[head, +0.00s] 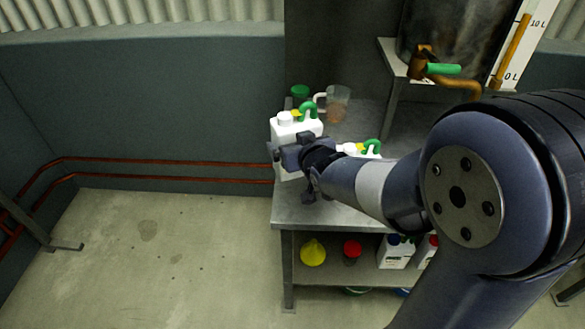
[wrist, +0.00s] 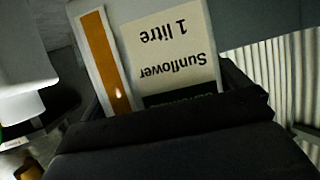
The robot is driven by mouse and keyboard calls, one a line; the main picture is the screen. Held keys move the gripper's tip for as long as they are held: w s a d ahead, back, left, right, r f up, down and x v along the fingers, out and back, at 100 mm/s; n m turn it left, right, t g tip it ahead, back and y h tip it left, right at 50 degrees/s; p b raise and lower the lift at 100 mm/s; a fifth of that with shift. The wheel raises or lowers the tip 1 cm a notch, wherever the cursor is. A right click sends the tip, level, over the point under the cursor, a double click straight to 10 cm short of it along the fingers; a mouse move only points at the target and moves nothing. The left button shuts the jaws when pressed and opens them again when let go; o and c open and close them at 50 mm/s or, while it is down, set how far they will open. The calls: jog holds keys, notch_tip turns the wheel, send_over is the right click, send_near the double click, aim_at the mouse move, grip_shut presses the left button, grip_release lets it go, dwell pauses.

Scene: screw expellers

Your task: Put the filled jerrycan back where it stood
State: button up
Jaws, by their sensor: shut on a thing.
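A second white container (head: 350,149) with a green handle stands to the right, partly behind my arm.
The bench top (head: 350,205) is bare in front. A clear jug (head: 338,103) and a green-lidded item (head: 299,92) stand behind the jerrycan. A tank with a brass tap (head: 422,62) is at the back right. The lower shelf holds a yellow funnel (head: 313,253) and several containers.

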jog(key=shift+f+b, duration=0.85)
jog(key=shift+f, duration=3.55)
jog(key=shift+f, duration=0.15)
jog(key=o, duration=1.6)
jog(key=shift+f, duration=0.1)
jog(key=shift+c, duration=0.2)
jog(key=shift+r, duration=0.25)
jog(key=p+v, duration=0.1)
jog(key=v, duration=1.1)
jog(key=shift+f, duration=0.1)
